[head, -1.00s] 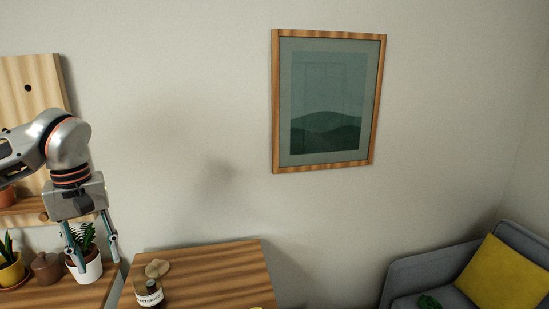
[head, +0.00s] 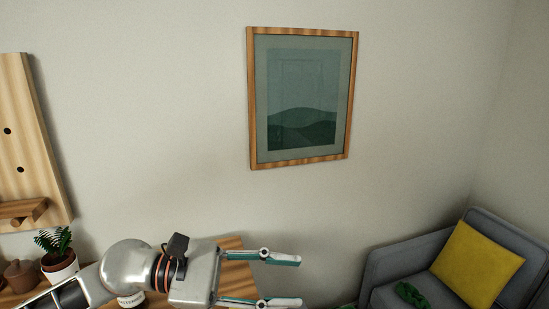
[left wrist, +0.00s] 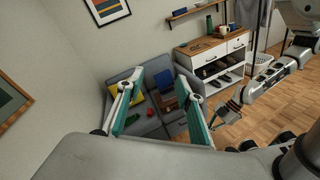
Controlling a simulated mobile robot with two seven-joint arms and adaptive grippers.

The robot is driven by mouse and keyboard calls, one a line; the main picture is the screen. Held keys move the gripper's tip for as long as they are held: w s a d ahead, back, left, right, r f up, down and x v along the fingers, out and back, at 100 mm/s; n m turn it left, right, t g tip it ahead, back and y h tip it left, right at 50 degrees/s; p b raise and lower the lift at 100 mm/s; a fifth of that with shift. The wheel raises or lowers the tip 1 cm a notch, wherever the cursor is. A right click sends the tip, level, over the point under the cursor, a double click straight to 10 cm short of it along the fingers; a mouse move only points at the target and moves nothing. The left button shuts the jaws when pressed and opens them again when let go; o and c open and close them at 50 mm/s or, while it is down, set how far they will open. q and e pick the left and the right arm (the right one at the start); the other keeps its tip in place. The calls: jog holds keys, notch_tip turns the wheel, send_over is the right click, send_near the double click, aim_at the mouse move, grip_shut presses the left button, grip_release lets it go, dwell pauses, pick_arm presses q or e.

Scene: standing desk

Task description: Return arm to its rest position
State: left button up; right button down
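My left gripper (head: 298,281) reaches in from the lower left in the head view and points right. Its two teal-lined fingers are spread apart with nothing between them. It is in front of the wooden desk top (head: 232,243), hiding most of it. In the left wrist view the same gripper (left wrist: 160,72) also shows open and empty, with the sofa beyond it. My right arm shows at the right of the left wrist view, with its dark right gripper (left wrist: 228,110) hanging above the floor, too small to judge. The head view does not show my right arm.
A potted plant (head: 60,267) and a brown pot (head: 20,276) stand at the left. A labelled jar (head: 131,300) is partly hidden by my arm. A grey sofa (head: 412,258) with a yellow cushion (head: 478,264) is at right. A white cabinet (left wrist: 216,62) stands beyond.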

pick_arm(q)
notch_tip(320, 180, up, 6)
jog(key=w+n+t+h, duration=0.2)
jog(key=n+t+h, duration=0.25)
jog(key=n, duration=0.25)
jog(key=w+a+n+t+y, duration=0.6)
jog(key=a+n+t, duration=0.2)
jog(key=n+t, duration=0.7)
jog(key=w+a+f+n+g+y, duration=0.1)
jog(key=w+a+f+n+y, duration=0.1)
jog(key=a+f+n+y, duration=1.6)
jog(key=s+a+f+n+g+y, duration=0.1)
jog(key=s+a+f+n+g, duration=0.5)
jog(key=s+f, duration=0.35)
jog(key=s+a+f+n+g+y, duration=0.1)
jog(key=s+a+f+n+g, duration=0.55)
jog(key=s+f, duration=0.35)
jog(key=d+f+n+t+h, duration=0.3)
jog(key=d+f+h, duration=0.3)
jog(key=d+f, duration=0.9)
jog(key=shift+f+t, duration=0.4)
jog(key=shift+t, duration=0.2)
